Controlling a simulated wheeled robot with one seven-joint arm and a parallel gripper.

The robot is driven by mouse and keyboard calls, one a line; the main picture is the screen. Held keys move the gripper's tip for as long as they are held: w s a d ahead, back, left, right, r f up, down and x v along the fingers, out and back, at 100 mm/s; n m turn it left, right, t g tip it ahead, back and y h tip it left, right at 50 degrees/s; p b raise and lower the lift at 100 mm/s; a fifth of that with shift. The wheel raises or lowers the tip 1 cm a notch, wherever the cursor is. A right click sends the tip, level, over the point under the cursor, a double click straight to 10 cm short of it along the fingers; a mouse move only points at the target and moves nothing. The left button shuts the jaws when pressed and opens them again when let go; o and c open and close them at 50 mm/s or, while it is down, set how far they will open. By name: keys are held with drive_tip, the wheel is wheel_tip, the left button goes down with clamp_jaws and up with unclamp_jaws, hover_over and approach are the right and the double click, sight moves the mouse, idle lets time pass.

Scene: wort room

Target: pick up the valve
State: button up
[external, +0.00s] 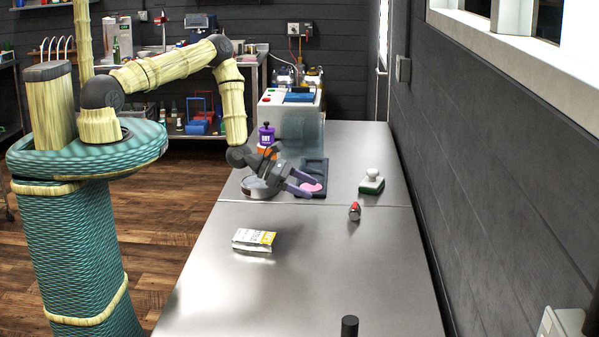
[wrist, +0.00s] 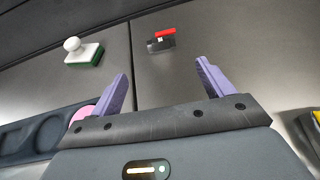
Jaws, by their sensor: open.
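The valve (external: 354,211) is a small metal piece with a red lever handle. It lies on the metal bench to the right of my gripper in the external view. In the wrist view the valve (wrist: 161,41) shows at the top middle, beyond the fingertips and apart from them. My gripper (external: 312,187) is open and empty above the bench, with its two purple fingers spread. In the wrist view my gripper (wrist: 163,82) has clear space between the fingers.
A white-knobbed green brush (external: 371,182) stands right of the valve, near the wall. A dark tray (external: 314,167) with a pink item (external: 312,187) lies by my fingers. A metal bowl (external: 257,188) and a white-yellow packet (external: 254,240) are left. A black cylinder (external: 349,326) stands in front.

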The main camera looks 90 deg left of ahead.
drive_tip(key=p, duration=0.3)
approach(352, 206)
drive_tip(key=x, duration=0.5)
drive_tip(key=shift+d+f, duration=0.1)
drive_tip(key=shift+w, duration=0.1)
drive_tip(key=shift+f+p+x, duration=0.2)
drive_tip(key=shift+p+x, duration=1.1)
drive_tip(key=shift+x, duration=1.3)
drive_tip(key=c, duration=1.1)
